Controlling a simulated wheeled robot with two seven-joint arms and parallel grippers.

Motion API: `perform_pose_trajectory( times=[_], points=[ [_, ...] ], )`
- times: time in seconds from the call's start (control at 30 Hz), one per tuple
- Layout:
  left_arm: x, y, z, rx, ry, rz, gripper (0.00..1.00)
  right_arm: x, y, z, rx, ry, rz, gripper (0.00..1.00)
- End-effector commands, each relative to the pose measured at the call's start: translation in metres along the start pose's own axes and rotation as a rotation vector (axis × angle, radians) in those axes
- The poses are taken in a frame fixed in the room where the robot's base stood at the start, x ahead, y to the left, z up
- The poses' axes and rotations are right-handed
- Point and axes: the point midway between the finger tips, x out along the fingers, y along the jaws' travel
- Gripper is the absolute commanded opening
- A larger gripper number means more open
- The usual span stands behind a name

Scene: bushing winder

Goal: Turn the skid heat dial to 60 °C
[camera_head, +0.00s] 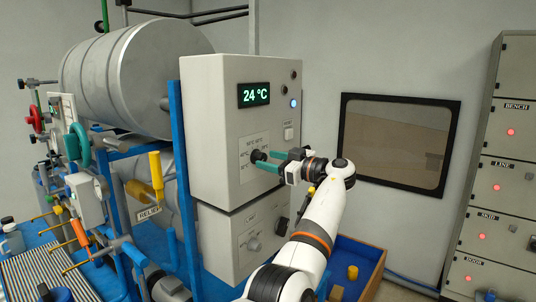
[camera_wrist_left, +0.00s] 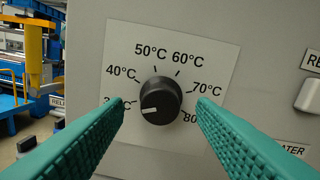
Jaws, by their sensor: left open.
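The heat dial is a black round knob (camera_wrist_left: 161,101) on a pale scale plate (camera_wrist_left: 215,55), with its white mark pointing left, slightly down, near the lowest label. That label is partly hidden by a finger; 40, 50, 60 and 70 °C read clearly. In the head view the dial (camera_head: 256,156) sits on the grey cabinet's front. My left gripper (camera_head: 265,160) is open, its teal fingers reaching toward the dial. In the left wrist view its fingertips (camera_wrist_left: 160,104) stand either side of the knob with visible gaps. My right gripper is not in view.
A green display (camera_head: 255,94) above the dial reads 24 °C. A reset button (camera_head: 289,133) and a blue-lit button (camera_head: 293,103) are on the same cabinet. A second knob (camera_head: 253,244) is on the lower box. A labelled panel stack (camera_head: 503,150) stands at right.

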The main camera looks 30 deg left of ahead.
Motion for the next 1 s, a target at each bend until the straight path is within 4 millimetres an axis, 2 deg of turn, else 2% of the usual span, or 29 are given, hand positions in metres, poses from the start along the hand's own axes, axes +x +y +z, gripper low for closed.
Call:
perform_pose_trajectory(
  times=[0.2, 0.47, 0.73, 1.0],
  points=[
    [0.0143, -0.0001, -0.0001, 0.002, 0.0, -0.001, 0.51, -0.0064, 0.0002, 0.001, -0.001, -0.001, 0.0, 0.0],
    [0.015, -0.0001, -0.0008, 0.001, 0.0, -0.001, 0.51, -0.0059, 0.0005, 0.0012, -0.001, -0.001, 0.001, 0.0],
    [0.0147, -0.0002, -0.0006, 0.001, 0.0, -0.001, 0.07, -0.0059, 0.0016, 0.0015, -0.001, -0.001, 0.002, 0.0],
    [0.0149, -0.0001, -0.0008, 0.027, 0.0, -0.001, 0.07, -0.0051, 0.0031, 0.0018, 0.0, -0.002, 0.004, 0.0]
  ],
)
